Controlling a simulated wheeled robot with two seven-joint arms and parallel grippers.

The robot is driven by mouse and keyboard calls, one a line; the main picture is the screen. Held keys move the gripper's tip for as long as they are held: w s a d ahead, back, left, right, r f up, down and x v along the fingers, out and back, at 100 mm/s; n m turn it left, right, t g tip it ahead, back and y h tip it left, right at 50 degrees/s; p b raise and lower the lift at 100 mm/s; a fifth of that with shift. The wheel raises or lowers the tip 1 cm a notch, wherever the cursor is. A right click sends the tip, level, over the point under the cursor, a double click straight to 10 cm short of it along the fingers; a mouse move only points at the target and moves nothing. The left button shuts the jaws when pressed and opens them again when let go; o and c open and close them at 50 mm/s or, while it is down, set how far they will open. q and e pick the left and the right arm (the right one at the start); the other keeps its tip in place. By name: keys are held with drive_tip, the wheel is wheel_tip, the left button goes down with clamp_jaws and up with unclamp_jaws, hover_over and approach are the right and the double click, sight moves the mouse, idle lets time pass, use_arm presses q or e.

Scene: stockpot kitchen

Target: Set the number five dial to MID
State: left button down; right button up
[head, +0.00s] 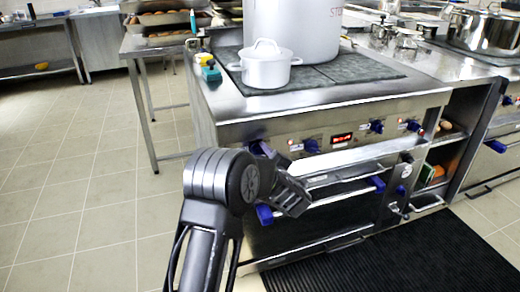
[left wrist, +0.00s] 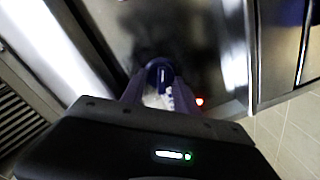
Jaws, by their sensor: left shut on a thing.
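The stove front panel (head: 325,140) carries a row of blue dials. One dial (head: 311,146) is left of the red display (head: 342,139), and two more (head: 376,126) (head: 413,125) are to its right. My left gripper (head: 262,149) is at the panel's left end. In the left wrist view its purple fingers are shut on a dark blue dial (left wrist: 160,72), one finger on each side. That dial is mostly hidden by the gripper in the head view. A red light (left wrist: 199,101) glows beside it. The dial numbers and setting marks are too small to read. My right gripper is not in view.
A small white pot (head: 266,70) and a large stockpot (head: 292,30) stand on the stove top. Oven handles with blue ends (head: 265,214) jut out below the panel. A black mat (head: 410,255) lies in front. The tiled floor at left is clear.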

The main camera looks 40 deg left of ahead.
use_arm(q)
drive_tip(key=m+p, duration=0.1)
drive_tip(key=m, duration=0.1)
drive_tip(key=m+p, duration=0.2)
drive_tip(key=m, duration=0.1)
drive_tip(key=shift+w+d+r, duration=0.1)
drive_tip(key=shift+w+d, duration=0.05)
drive_tip(key=shift+m+y+p, duration=0.4)
drive_tip(key=shift+m+p, duration=0.85)
drive_tip(key=shift+m, duration=0.95)
drive_tip(key=c, duration=0.9)
unclamp_jaws()
drive_tip(key=v, duration=0.7)
drive_tip(key=shift+d+p, duration=0.3)
drive_tip(key=shift+d, duration=0.05)
